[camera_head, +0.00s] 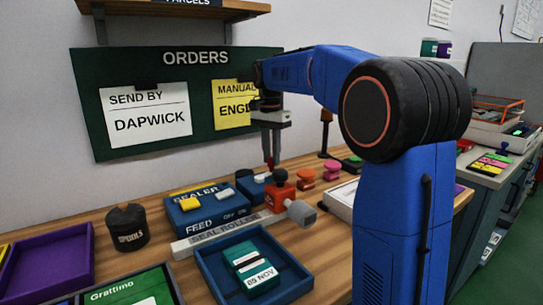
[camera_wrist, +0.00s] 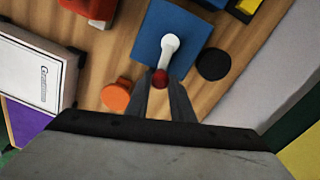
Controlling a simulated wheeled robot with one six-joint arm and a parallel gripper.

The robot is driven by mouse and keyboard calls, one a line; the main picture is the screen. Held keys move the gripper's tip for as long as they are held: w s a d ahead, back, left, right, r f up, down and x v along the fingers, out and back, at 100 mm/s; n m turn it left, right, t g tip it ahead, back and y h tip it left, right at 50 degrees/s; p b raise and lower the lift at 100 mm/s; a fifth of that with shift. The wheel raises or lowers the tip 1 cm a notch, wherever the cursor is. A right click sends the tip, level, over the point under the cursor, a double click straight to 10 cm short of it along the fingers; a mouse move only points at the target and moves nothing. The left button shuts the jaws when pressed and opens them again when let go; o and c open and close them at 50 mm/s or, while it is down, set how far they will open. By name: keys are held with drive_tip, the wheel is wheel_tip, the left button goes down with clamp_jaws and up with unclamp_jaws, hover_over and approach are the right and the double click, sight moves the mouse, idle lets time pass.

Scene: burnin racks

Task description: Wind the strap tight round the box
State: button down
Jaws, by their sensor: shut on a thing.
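My gripper (camera_head: 270,164) reaches down over the back of the bench, under the orders board. In the wrist view its fingertips (camera_wrist: 161,84) are shut on a red knob (camera_wrist: 160,76). The knob is at the end of a white crank arm (camera_wrist: 170,45) on a blue base (camera_wrist: 150,37). In the head view this blue base (camera_head: 251,190) is partly hidden behind an orange device. A green box (camera_head: 248,262) with a pale band and a label reading "05 NOV" lies in a blue tray (camera_head: 291,293). I cannot make out for sure which thing is the strap.
The orange device (camera_head: 283,197) with a black knob stands close to the crank. The sealer (camera_head: 206,210), a black disc (camera_wrist: 213,64), an orange stamp (camera_wrist: 117,95) and a white box (camera_wrist: 30,72) are nearby. A black tools pot (camera_head: 127,228) stands left.

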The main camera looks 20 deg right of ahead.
drive_tip(key=c, duration=1.5)
unclamp_jaws()
drive_tip(key=shift+c, duration=0.2)
drive_tip(key=shift+r, duration=0.1)
wheel_tip(320, 180, up, 7)
drive_tip(key=shift+w+a+f, duration=0.1)
drive_tip(key=shift+r, duration=0.25)
